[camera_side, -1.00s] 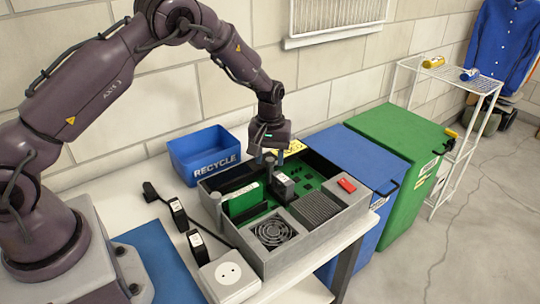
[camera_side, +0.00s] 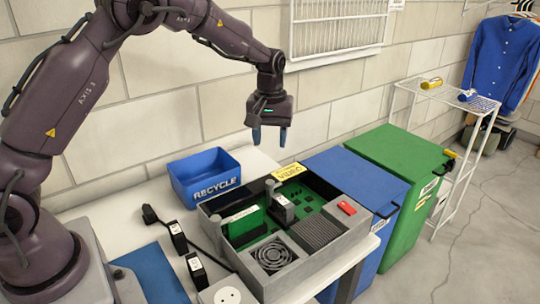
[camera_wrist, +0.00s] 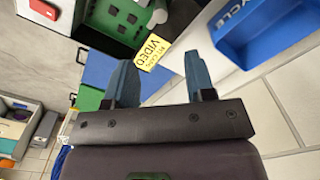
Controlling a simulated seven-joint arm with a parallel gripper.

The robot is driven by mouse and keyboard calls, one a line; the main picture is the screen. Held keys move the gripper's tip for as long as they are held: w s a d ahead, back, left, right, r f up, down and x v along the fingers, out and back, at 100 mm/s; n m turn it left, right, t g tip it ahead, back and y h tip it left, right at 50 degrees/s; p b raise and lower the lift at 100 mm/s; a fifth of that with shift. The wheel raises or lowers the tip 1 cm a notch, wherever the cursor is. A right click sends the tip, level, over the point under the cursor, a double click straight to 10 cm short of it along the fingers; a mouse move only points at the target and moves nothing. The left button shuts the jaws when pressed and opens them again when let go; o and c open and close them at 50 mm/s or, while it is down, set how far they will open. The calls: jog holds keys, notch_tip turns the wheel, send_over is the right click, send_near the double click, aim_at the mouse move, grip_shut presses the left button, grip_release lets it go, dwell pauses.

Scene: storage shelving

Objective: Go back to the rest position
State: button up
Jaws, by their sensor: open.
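My gripper (camera_side: 269,136) hangs in the air above the back of the grey equipment case, fingers pointing down, apart and empty. The wrist view also shows my gripper (camera_wrist: 158,82), with nothing between its two blue fingers. The open grey case (camera_side: 340,243) on the white table holds a green circuit board, upright cards, a fan and a red part.
A blue RECYCLE bin (camera_side: 205,176) stands left of the case. Blue (camera_side: 355,175) and green (camera_side: 400,155) large bins stand to the right, with a white wire shelf (camera_side: 452,160) beyond. Black adapters (camera_side: 178,237) lie at the table's front left. The air around my gripper is clear.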

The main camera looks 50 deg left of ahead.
jog(key=shift+r, duration=0.65)
